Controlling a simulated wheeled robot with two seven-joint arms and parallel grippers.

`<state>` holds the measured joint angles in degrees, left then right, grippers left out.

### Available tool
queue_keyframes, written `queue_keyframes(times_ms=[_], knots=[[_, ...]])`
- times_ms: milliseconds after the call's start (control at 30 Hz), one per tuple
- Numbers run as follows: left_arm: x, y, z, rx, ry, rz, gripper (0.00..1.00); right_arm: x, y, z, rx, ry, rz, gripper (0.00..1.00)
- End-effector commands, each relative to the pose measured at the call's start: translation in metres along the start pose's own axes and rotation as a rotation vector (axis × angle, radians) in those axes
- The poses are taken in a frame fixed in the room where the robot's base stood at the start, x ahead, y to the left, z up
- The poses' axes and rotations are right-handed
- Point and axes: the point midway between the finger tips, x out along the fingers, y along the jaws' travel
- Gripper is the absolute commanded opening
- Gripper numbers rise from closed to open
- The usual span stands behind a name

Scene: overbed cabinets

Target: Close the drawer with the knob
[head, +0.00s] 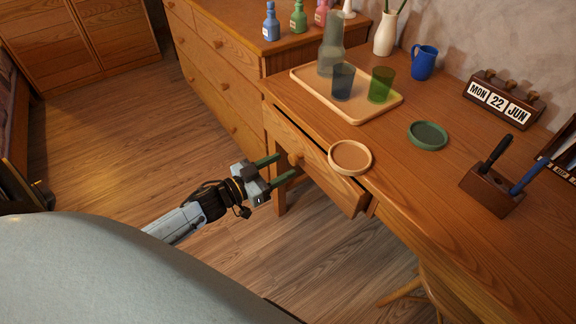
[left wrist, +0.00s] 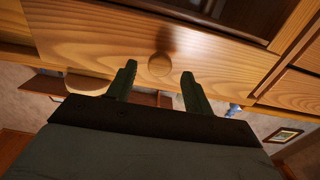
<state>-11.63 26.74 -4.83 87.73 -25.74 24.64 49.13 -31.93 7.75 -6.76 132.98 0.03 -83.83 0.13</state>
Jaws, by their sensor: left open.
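The wooden drawer (head: 325,180) under the desk top stands partly pulled out, with a dark gap showing behind its front. Its round wooden knob (head: 295,159) is on the front face. In the left wrist view the knob (left wrist: 160,65) lies ahead, between and just beyond the fingertips. My left gripper (head: 279,167) is open, with its two green fingers pointing at the drawer front near the knob; its fingers also show in the left wrist view (left wrist: 160,75). I cannot tell whether they touch the front. My right gripper is not in view.
The desk top holds a tray (head: 390,104) with a carafe and two cups, a tan round dish (head: 350,157) at the edge above the drawer, a green dish (head: 427,135) and a pen holder (head: 491,190). A dresser (head: 220,70) stands beyond. The floor left is clear.

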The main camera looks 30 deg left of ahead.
Motion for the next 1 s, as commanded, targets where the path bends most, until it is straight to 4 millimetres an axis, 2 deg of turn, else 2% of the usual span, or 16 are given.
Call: queue_keyframes(times_ms=[100,233,600,1000], knots=[[0.017,0.000,0.001,0.001,0.001,0.000,0.51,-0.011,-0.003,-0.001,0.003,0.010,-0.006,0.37],[0.028,0.000,0.001,0.000,0.001,0.000,0.51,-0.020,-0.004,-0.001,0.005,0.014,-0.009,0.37],[0.032,0.000,0.000,0.000,-0.001,-0.001,0.51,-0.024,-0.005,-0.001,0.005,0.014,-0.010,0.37],[0.032,0.000,0.000,0.000,-0.001,0.000,0.00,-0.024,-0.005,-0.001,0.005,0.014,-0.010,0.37]])
